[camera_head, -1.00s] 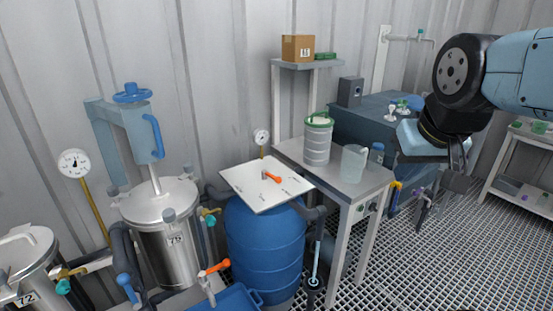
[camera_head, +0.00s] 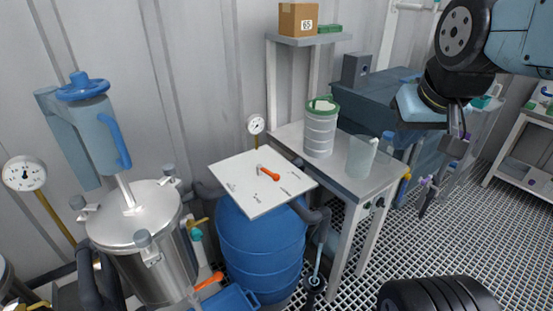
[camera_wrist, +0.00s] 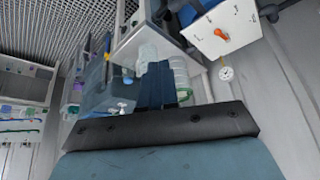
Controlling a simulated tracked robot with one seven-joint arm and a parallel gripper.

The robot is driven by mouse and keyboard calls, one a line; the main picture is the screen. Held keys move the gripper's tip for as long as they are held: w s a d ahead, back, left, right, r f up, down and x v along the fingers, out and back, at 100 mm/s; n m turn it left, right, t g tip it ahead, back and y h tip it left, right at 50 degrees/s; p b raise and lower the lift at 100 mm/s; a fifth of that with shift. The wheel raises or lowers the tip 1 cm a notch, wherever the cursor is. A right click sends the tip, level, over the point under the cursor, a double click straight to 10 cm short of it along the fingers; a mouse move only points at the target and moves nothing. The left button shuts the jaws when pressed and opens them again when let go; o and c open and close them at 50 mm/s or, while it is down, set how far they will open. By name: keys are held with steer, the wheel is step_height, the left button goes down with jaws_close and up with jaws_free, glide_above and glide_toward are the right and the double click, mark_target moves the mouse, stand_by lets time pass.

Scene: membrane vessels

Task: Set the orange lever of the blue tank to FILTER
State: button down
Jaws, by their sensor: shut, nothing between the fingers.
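The blue tank (camera_head: 262,250) stands near the middle of the head view, with a tilted-looking white plate (camera_head: 240,185) on top. The orange lever (camera_head: 268,173) sits near the middle of this plate. The markings around it are too small to read. In the wrist view the lever (camera_wrist: 221,33) and the plate (camera_wrist: 244,22) show at the upper right.
A grey bench (camera_head: 345,185) right of the tank holds a green-rimmed container (camera_head: 320,130) and a clear beaker (camera_head: 361,157). A steel vessel (camera_head: 150,265) with a blue-handled column stands left. Another orange handle (camera_head: 209,281) is low beside the tank.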

steer(key=w+a+f+m+g+y, duration=0.1)
steer(key=w+a+m+g, duration=0.15)
steer(key=w, duration=0.85)
steer(key=w+a+f+m+g+y, duration=0.15)
steer(key=w+a, duration=0.25)
steer(key=w, duration=0.7)
steer(key=w+a+f+m+g, duration=0.35)
steer(key=w+f, duration=0.35)
steer(key=w, duration=0.3)
steer(key=m+g, duration=0.1)
steer(key=m, duration=0.1)
glide_toward(268, 172)
steer(key=w+d+f, duration=0.2)
steer(key=d+f, duration=0.2)
steer(key=f, duration=0.3)
steer(key=shift+s+a+y, duration=0.35)
steer(key=shift+s+a, duration=0.6)
steer(key=shift+s, duration=0.3)
steer(key=shift+s+a, duration=0.35)
steer(key=shift+a, duration=0.1)
